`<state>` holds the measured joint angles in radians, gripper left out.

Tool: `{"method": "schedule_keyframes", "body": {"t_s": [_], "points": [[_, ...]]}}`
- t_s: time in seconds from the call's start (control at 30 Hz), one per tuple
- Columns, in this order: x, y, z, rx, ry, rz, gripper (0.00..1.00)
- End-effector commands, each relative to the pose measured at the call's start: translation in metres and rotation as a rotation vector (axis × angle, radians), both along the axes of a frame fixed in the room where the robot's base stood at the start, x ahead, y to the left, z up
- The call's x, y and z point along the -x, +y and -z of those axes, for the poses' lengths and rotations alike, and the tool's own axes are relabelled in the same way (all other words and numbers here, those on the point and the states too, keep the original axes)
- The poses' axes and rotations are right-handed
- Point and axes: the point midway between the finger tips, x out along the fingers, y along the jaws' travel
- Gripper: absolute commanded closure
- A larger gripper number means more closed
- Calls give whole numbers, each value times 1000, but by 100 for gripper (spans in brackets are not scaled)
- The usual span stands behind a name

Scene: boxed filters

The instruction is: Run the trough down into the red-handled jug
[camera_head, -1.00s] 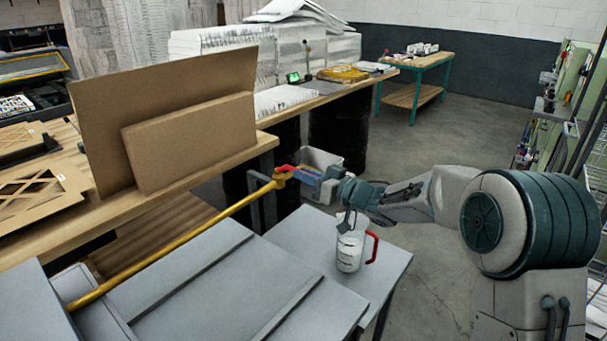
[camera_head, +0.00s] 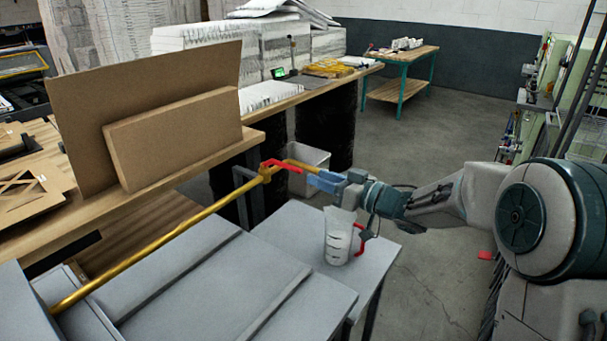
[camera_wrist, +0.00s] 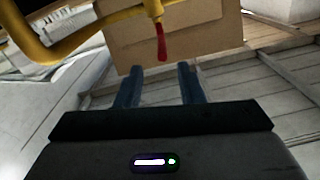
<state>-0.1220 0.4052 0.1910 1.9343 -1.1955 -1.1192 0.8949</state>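The clear jug (camera_head: 338,238) with the red handle stands upright on a low grey surface. I cannot tell how full it is. A yellow pipe (camera_head: 180,236) runs from the grey trough-like unit (camera_head: 215,285) to a valve with a red lever (camera_head: 283,166), and its end bends toward my gripper. My gripper (camera_head: 318,181) is above and behind the jug, close to the pipe's end. In the wrist view, my gripper's (camera_wrist: 160,70) blue fingers are apart with nothing between them. The red lever (camera_wrist: 161,44) hangs just beyond the fingertips, below the yellow pipe (camera_wrist: 85,35).
A wooden bench (camera_head: 170,190) holds upright cardboard sheets (camera_head: 170,135) behind the pipe. A grey bin (camera_head: 308,160) stands behind the pipe's end. A green-legged table (camera_head: 405,62) is farther back.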

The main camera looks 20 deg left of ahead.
Motion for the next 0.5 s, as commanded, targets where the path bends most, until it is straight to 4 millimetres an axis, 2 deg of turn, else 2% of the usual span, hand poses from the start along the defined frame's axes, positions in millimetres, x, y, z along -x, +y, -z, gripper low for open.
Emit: {"method": "schedule_keyframes", "body": {"t_s": [0.03,0.2,0.33,0.5], "points": [[2,-12,0,0,-1,4,66],[9,-38,0,0,0,4,66],[13,-48,0,0,0,1,66],[14,-51,0,0,1,1,66]]}}
